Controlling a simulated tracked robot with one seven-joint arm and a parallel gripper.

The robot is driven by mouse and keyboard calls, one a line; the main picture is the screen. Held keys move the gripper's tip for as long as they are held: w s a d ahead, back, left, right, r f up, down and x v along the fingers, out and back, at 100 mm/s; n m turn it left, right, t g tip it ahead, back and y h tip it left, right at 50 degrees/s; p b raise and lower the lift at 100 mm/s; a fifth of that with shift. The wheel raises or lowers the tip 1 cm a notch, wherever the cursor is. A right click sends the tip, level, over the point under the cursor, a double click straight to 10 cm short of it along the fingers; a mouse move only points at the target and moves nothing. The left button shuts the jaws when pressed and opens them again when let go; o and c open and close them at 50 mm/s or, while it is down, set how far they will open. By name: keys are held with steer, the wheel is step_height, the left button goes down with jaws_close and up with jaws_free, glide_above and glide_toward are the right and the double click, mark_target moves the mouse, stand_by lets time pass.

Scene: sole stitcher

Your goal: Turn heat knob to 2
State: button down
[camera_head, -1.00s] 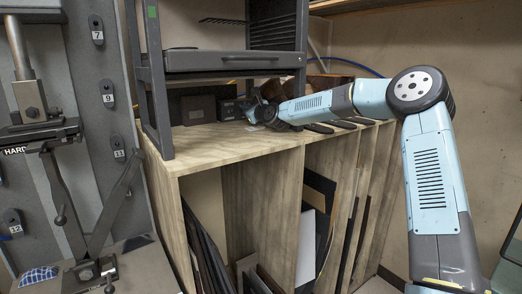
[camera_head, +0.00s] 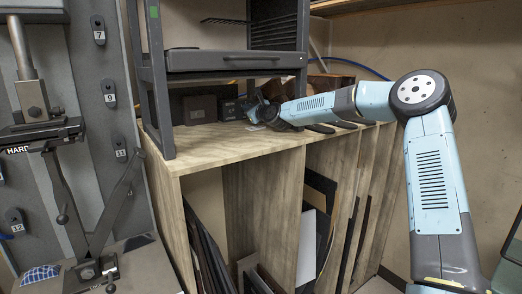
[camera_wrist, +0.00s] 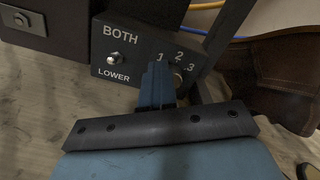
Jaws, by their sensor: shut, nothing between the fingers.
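The heat knob (camera_wrist: 178,76) is a small brassy knob on a dark control box (camera_wrist: 117,72), with the numbers 1, 2 and 3 around it in the wrist view. My gripper (camera_wrist: 157,72) is shut and empty. Its fingers stand just left of the knob and cover part of it and the panel below the 1. I cannot tell whether they touch the knob, and its pointer setting is not readable. In the head view my gripper (camera_head: 262,112) is at the small box (camera_head: 229,109) on the wooden bench, and the knob is hidden.
A toggle switch (camera_wrist: 114,58) between BOTH and LOWER is on the same box, left of my fingers. A larger dark box (camera_head: 200,109) stands beside it. A grey metal frame (camera_head: 235,62) rises over the bench (camera_head: 205,155). A brown object (camera_wrist: 275,75) lies close on the right.

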steer(key=shift+w+r, duration=0.15)
steer(key=shift+r, duration=0.55)
steer(key=shift+w+d+r, duration=0.3)
steer(key=shift+d+r, duration=0.05)
steer(key=shift+d, duration=0.15)
steer(key=shift+w+d, duration=0.15)
steer(key=shift+d, duration=0.2)
steer(key=shift+a+r, duration=0.2)
steer(key=shift+s, duration=0.2)
steer(key=shift+d+f, duration=0.25)
steer(key=shift+f, duration=0.05)
steer(key=shift+a+f+v, duration=0.1)
steer(key=shift+f+v, duration=0.05)
steer(key=shift+v, duration=1.05)
steer(key=shift+a+f+v, duration=0.1)
steer(key=shift+f+v, duration=0.1)
steer(key=shift+v, duration=1)
steer(key=shift+s, duration=0.15)
steer(key=shift+s+a, duration=0.1)
